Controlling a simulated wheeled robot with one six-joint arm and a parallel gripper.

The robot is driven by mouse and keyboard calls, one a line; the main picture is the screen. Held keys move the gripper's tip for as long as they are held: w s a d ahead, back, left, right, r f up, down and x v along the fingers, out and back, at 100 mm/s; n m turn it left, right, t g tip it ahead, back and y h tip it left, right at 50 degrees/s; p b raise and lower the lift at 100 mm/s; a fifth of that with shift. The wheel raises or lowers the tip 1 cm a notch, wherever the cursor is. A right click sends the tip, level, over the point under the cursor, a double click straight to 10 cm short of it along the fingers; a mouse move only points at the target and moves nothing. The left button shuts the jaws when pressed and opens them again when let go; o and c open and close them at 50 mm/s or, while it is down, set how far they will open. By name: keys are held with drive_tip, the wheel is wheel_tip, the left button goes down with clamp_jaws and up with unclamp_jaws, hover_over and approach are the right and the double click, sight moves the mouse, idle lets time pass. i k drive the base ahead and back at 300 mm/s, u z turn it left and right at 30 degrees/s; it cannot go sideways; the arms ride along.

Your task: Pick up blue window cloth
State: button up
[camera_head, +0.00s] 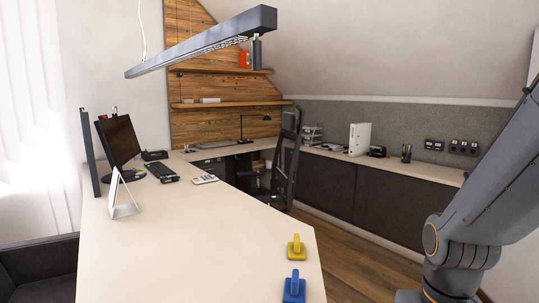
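A blue object (294,289) with a raised, handle-like part stands at the near right end of the pale desk, close to the bottom edge of the picture. It is the only blue item I see there, and I take it as the blue window cloth, though it does not look clearly like cloth. Its near end is close to the picture's lower border. My arm shows at the right, apart from the blue object. My gripper is not in view, so its opening and distance to the blue object are hidden.
A similar yellow object (296,248) stands just behind the blue one. The desk (190,250) is bare to their left. A monitor (120,142), keyboard (160,169) and calculator (205,179) sit farther back. An office chair (286,160) stands beyond the desk, and dark cabinets (385,205) line the right.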

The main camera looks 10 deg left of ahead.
sight(294, 291)
drive_tip(key=z, duration=0.95)
drive_tip(key=i, duration=1.15)
drive_tip(key=u, duration=3.65)
